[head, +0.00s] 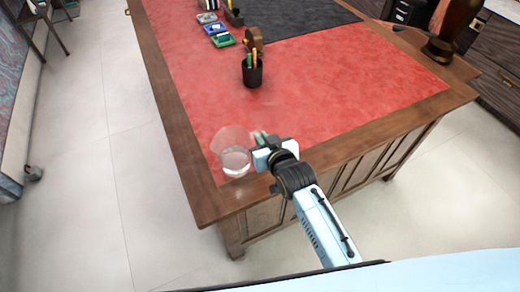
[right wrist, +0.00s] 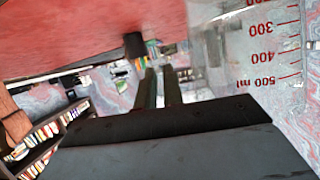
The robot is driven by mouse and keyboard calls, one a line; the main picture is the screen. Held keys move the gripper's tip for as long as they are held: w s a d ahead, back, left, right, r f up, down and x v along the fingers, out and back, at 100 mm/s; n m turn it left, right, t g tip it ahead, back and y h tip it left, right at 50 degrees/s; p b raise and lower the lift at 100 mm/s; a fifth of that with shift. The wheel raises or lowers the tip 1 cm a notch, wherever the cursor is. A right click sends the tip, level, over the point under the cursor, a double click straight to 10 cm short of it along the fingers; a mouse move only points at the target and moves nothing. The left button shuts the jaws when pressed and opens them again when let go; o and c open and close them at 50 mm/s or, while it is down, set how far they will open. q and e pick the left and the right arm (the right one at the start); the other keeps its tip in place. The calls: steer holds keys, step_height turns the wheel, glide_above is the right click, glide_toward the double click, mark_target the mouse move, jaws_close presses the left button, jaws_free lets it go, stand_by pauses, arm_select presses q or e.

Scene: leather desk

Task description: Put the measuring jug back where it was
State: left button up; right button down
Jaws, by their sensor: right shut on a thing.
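The measuring jug (head: 235,160) is clear and see-through, at the near left corner of the desk in the head view. My right gripper (head: 261,141) is at the jug's right side and shut on it. In the right wrist view the jug (right wrist: 262,50) fills the upper right, with red volume marks upside down in the picture. The dark fingers (right wrist: 158,88) show at the centre there. I cannot tell whether the jug's base touches the desk. My left gripper is not in view.
The wooden desk (head: 190,180) has a red leather top (head: 330,90) with much free room. A black pen cup (head: 252,73) stands farther back. A brown vase (head: 452,28) stands at the far right.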

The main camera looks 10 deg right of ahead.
steer(key=shift+f+b, duration=0.35)
steer(key=shift+f, duration=1.55)
steer(key=c, duration=1.5)
jaws_free()
steer(key=shift+s+d, duration=0.1)
steer(key=shift+s, duration=0.1)
steer(key=p+v, duration=0.2)
steer(key=v, duration=0.9)
steer(key=shift+s+r, duration=0.2)
steer(key=shift+s, duration=0.1)
